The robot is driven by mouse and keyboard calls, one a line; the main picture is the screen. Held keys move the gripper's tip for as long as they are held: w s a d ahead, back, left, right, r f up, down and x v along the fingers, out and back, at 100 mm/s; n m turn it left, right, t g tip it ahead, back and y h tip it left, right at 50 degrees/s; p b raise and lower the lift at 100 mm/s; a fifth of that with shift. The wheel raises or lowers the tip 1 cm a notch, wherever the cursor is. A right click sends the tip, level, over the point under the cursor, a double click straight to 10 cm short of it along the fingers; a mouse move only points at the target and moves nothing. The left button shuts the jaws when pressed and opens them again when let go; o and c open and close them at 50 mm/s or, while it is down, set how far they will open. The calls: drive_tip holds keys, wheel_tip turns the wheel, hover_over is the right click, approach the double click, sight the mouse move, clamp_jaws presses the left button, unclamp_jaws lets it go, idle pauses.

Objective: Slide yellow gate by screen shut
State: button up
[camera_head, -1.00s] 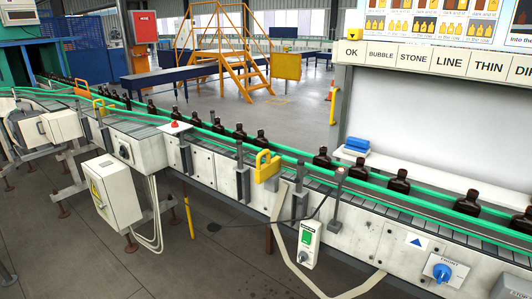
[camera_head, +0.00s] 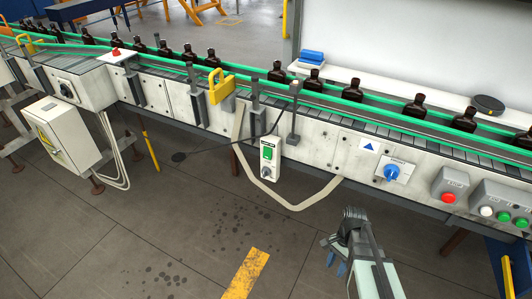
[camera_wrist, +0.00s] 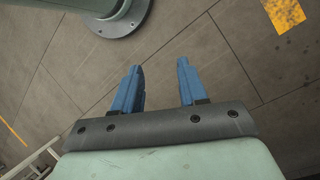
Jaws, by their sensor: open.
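The yellow gate (camera_head: 221,84) is a looped yellow handle on the front rail of the bottle conveyor, just left of the pale screen (camera_head: 400,45). Whether it stands open or shut is hard to tell. A second yellow gate (camera_head: 27,42) is at the far left of the line. My gripper (camera_head: 336,264) is low over the floor in front of the conveyor, to the right of and well apart from the gate by the screen. In the wrist view its two blue fingers (camera_wrist: 158,68) are apart, with nothing between them and only floor beyond.
Amber bottles (camera_head: 354,89) stand in a row behind green rails. A green-switch box (camera_head: 269,158) and a hanging pale strap (camera_head: 292,207) are on the conveyor's front. Blue knob (camera_head: 391,172) and red button (camera_head: 449,198) are at right. The floor between is clear.

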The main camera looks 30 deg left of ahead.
drive_tip(key=w+a+r+n+t+y, duration=0.1)
drive_tip(key=w+a+r+t, duration=0.1)
drive_tip(key=w+a+r, duration=0.4)
drive_tip(key=w+a+r+n+t, duration=0.2)
drive_tip(key=w+a+r, duration=0.25)
drive_tip(key=a, duration=0.35)
drive_tip(key=n+y, duration=0.1)
drive_tip(key=n, duration=0.2)
approach(216, 71)
drive_tip(key=shift+t, duration=0.3)
drive_tip(key=f, duration=0.2)
drive_tip(key=a+f, duration=0.1)
drive_tip(key=f, duration=0.5)
drive_tip(key=shift+s+a, duration=0.2)
drive_tip(key=shift+a, duration=0.05)
drive_tip(key=shift+c, duration=0.3)
clamp_jaws()
